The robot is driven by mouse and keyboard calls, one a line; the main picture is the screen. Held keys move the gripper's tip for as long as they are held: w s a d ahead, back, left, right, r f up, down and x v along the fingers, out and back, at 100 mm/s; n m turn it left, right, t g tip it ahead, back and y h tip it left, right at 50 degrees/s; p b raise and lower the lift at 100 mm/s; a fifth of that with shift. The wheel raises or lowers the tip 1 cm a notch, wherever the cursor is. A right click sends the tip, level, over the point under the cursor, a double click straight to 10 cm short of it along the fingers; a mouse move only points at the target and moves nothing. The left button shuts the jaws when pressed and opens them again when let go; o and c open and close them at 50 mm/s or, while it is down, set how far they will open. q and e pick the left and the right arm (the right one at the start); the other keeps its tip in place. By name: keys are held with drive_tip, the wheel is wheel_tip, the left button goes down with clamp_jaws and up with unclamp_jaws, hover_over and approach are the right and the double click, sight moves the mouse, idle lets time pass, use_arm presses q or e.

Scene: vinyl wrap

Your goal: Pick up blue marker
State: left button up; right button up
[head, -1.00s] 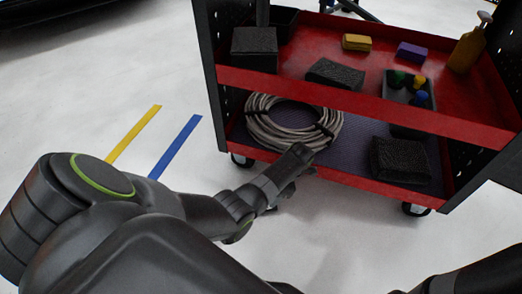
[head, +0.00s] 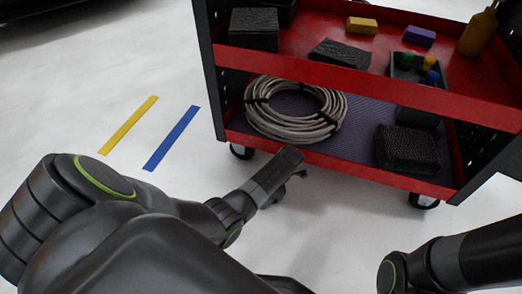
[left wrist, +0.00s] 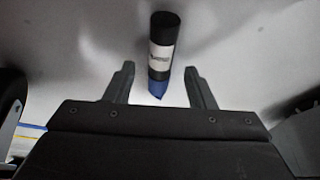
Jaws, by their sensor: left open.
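A marker (left wrist: 163,45) with a black end, a white printed label and a blue end shows in the left wrist view. It lies between the two fingers of my open left gripper (left wrist: 159,70), with gaps on both sides. In the head view my left gripper (head: 292,170) is low in front of the cart's lower edge, and I cannot make out this marker there. Green, yellow and blue tops, the blue one (head: 431,77) at the right, show in a dark holder on the cart. My right arm comes in at the bottom right; its gripper is out of view.
A red cart (head: 360,82) stands ahead. Its lower shelf holds a coiled grey hose (head: 262,118) and a black block (head: 407,150). A yellow bottle (head: 477,34) and small blocks sit on top. Yellow and blue strips (head: 170,140) lie on the otherwise clear floor at left.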

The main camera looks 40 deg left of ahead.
use_arm(q)
drive_tip(key=shift+x, duration=0.75)
drive_tip(key=shift+r, duration=0.1)
